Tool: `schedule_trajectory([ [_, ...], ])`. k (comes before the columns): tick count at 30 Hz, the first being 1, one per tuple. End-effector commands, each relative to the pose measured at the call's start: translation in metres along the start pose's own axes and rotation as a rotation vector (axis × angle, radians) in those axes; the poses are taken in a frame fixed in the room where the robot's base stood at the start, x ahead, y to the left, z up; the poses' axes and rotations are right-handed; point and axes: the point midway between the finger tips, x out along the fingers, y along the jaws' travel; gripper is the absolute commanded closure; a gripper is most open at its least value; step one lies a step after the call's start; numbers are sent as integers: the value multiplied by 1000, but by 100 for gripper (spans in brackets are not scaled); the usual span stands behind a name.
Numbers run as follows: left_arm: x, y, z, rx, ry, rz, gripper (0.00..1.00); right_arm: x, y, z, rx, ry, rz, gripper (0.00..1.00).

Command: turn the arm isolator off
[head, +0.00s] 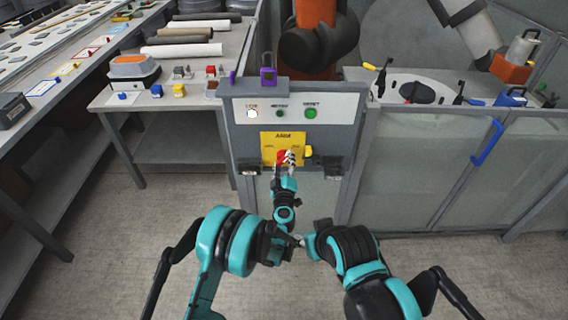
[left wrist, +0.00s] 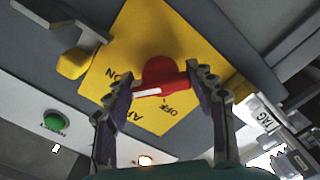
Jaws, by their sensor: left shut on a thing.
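The arm isolator is a red rotary handle (head: 281,157) on a yellow plate (head: 269,138) at the front of a grey control cabinet. My left gripper (head: 291,157) is at the handle, with its fingers shut on it. In the left wrist view the red handle (left wrist: 161,76) sits between the two fingertips of my left gripper (left wrist: 160,84). A white mark shows on the handle, near the ON and OFF lettering of the plate (left wrist: 150,30); I cannot tell its exact setting. The fingers partly cover the handle in the head view.
A lit white lamp (head: 252,113) and a green button (head: 310,113) are above the plate. A yellow knob (head: 309,151) is beside it. A purple padlock (head: 268,77) is on the cabinet top. A bench (head: 170,97) stands left, a fenced cell right.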

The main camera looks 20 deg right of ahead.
Motion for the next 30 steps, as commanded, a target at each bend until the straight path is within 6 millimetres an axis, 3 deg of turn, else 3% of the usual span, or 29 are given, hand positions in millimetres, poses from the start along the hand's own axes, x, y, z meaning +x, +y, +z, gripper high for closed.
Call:
schedule_trajectory([
  [30, 0, 3, -2, -925, 1, 0, 74, 10, 0, 8, 0, 0, 0, 60],
])
